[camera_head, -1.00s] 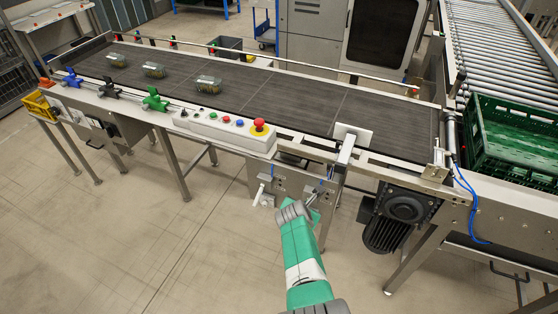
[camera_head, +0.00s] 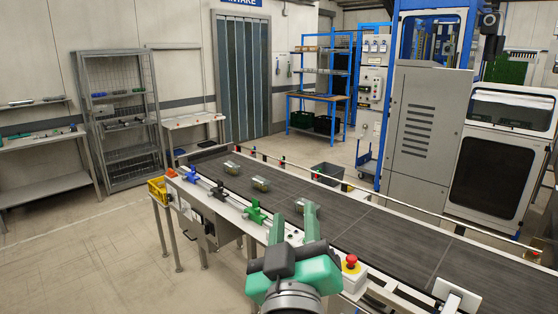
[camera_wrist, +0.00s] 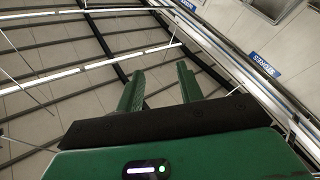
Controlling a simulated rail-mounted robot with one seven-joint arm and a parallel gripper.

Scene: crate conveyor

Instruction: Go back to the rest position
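My gripper (camera_head: 290,222) is raised in front of the conveyor in the head view, its two green fingers pointing up and away. In the wrist view my gripper (camera_wrist: 160,88) has its fingers apart with nothing between them, and the ceiling beams show behind it. The conveyor (camera_head: 375,235) runs from the middle left to the lower right, with its dark belt partly hidden behind my arm. Several small clear packs with something inside sit on the belt, among them a far pack (camera_head: 231,168), a middle pack (camera_head: 261,184) and a near pack (camera_head: 305,207).
Blue, black and green clamps line the conveyor's near edge, such as the green clamp (camera_head: 254,212). A red button (camera_head: 351,262) is right of my gripper. A yellow bin (camera_head: 157,190) hangs at the conveyor's left end. A grey cabinet (camera_head: 418,125) stands behind. The floor at left is clear.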

